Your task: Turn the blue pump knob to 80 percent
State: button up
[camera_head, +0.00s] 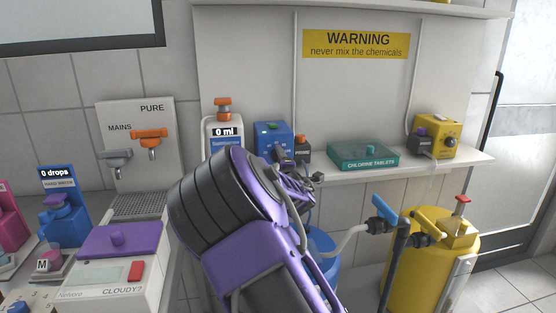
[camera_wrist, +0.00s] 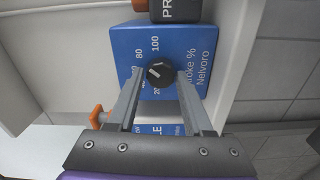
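The blue pump (camera_head: 271,137) stands on the shelf in the head view, partly hidden behind my arm. The wrist view shows its blue face (camera_wrist: 190,40) with a percent scale; 80 and 100 are legible. The round black knob (camera_wrist: 162,77) sits in the middle of that face. A pale mark shows on the knob, but I cannot tell its exact setting. My gripper (camera_wrist: 158,75) is open, with one finger on each side of the knob. I cannot tell whether the fingers touch it. In the head view, my arm hides the knob.
A dark block (camera_wrist: 175,10) adjoins the blue pump. On the shelf are a white bottle reading 0 ml (camera_head: 224,140), a teal chlorine tablets box (camera_head: 363,155) and a yellow pump (camera_head: 437,130). A yellow tank (camera_head: 430,270) with pipes stands below right.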

jog(key=shift+o, duration=1.3)
jog(key=s+d, duration=0.1)
jog(key=s, duration=0.7)
jog(key=s+d+p, duration=0.1)
jog(key=s+d, duration=0.1)
jog(key=s, duration=0.7)
jog(key=shift+d, duration=0.25)
